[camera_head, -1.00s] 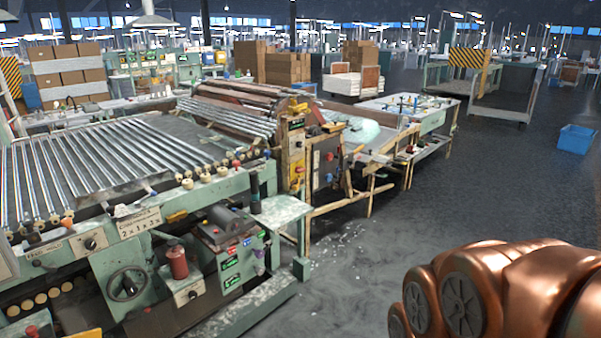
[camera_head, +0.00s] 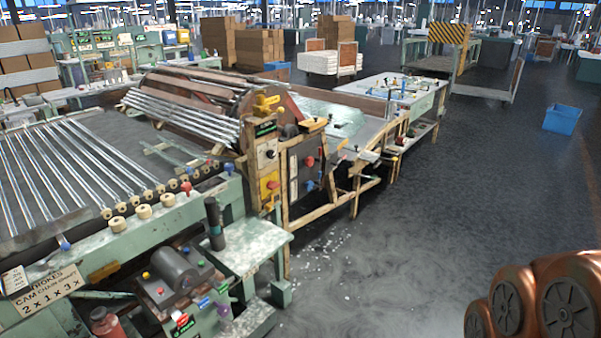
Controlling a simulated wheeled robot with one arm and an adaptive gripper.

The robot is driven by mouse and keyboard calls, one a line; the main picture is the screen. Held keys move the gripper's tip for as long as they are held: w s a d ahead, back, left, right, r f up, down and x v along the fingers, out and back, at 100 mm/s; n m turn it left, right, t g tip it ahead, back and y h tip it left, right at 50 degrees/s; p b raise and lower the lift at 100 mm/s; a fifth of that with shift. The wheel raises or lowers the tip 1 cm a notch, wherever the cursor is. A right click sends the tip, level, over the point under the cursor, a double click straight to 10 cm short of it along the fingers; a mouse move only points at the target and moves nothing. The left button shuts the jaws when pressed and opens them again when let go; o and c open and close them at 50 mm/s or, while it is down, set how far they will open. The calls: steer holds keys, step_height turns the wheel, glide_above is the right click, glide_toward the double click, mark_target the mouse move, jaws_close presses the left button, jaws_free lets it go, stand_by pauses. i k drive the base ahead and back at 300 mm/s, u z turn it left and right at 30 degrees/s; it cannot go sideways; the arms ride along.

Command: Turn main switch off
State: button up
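A red rotary knob on a yellow plate (camera_head: 269,187) sits on the wooden post (camera_head: 263,150) at the end of the glass-tube machine. It looks like a main switch, but its label and exact position are too small to read. Above it on the post is a pale plate with a dark knob (camera_head: 267,154). A dark panel (camera_head: 305,168) with red and blue controls is just right of the post.
A pale green side shelf (camera_head: 245,245) juts out in front of the post. A long worktable (camera_head: 395,90) extends behind. The grey floor at right is open, with a blue bin (camera_head: 562,118) farther back.

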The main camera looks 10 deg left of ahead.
mark_target(272, 185)
steer(key=u, duration=0.25)
steer(key=i, duration=0.95)
steer(key=u, duration=1.15)
steer(key=i, duration=0.65)
steer(key=u, duration=0.6)
